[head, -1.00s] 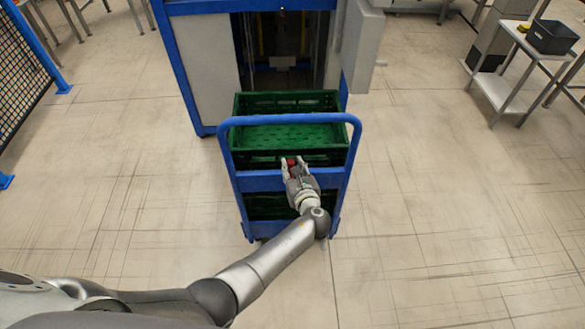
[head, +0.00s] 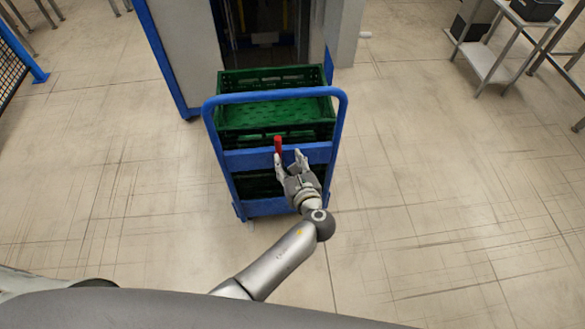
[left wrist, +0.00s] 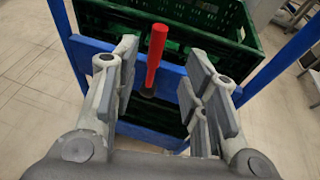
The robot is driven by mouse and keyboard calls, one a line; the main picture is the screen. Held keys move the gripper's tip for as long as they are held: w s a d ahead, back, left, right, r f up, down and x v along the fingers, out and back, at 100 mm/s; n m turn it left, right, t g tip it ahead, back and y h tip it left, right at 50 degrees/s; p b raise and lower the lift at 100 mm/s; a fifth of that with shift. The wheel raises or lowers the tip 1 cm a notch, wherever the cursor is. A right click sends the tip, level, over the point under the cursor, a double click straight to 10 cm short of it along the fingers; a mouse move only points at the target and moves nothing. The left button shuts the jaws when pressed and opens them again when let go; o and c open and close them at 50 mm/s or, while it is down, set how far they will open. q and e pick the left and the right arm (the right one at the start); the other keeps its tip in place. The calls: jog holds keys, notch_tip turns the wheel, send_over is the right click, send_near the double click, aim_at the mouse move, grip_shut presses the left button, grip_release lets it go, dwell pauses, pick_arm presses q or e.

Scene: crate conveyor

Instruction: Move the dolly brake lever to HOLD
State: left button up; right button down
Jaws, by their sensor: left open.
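The red brake lever (head: 278,145) stands about upright at the blue crossbar of the dolly (head: 262,158). In the left wrist view the lever (left wrist: 155,55) has a red grip and a dark lower end at the bar. My left gripper (head: 290,160) is open and empty on the near side of the crossbar. The lever shows between its spread fingers in the left wrist view, nearer the left finger, with no contact that I can make out. No HOLD marking is readable. My right gripper is not in view.
Green crates (head: 236,78) are stacked on the dolly behind its blue handle frame (head: 211,132). A blue and grey machine (head: 184,40) stands behind it. A metal side table (head: 487,62) is at the upper right. The floor around the dolly is clear.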

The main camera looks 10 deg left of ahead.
pick_arm(q)
jog(key=shift+v, duration=1.5)
jog(key=s+a+f+n+g+h, duration=0.1)
jog(key=s+a+f+n+g, duration=0.15)
jog(key=s+f, duration=0.5)
jog(key=s+a+f+n+g+h, duration=0.1)
jog(key=s+f+n+g+h, duration=0.2)
jog(key=f, duration=0.8)
jog(key=s+a+f+n+g, duration=0.2)
jog(key=s+f+n, duration=0.3)
jog(key=f, duration=0.4)
jog(key=s+a+f+n+g+h, duration=0.1)
jog(key=s+a+f+n, duration=0.2)
jog(key=s, duration=0.6)
jog(key=s+a+f+n+g, duration=0.2)
jog(key=s+f+n, duration=0.3)
jog(key=s+n, duration=0.3)
jog(key=s+a+f+n+g+h, duration=0.1)
jog(key=s+a+f+n, duration=0.3)
jog(key=s, duration=0.6)
jog(key=shift+s+a+n+h, duration=0.35)
jog(key=shift+a+n, duration=0.2)
jog(key=shift+n, duration=0.7)
jog(key=shift+f+g, duration=0.1)
jog(key=shift+g, duration=0.15)
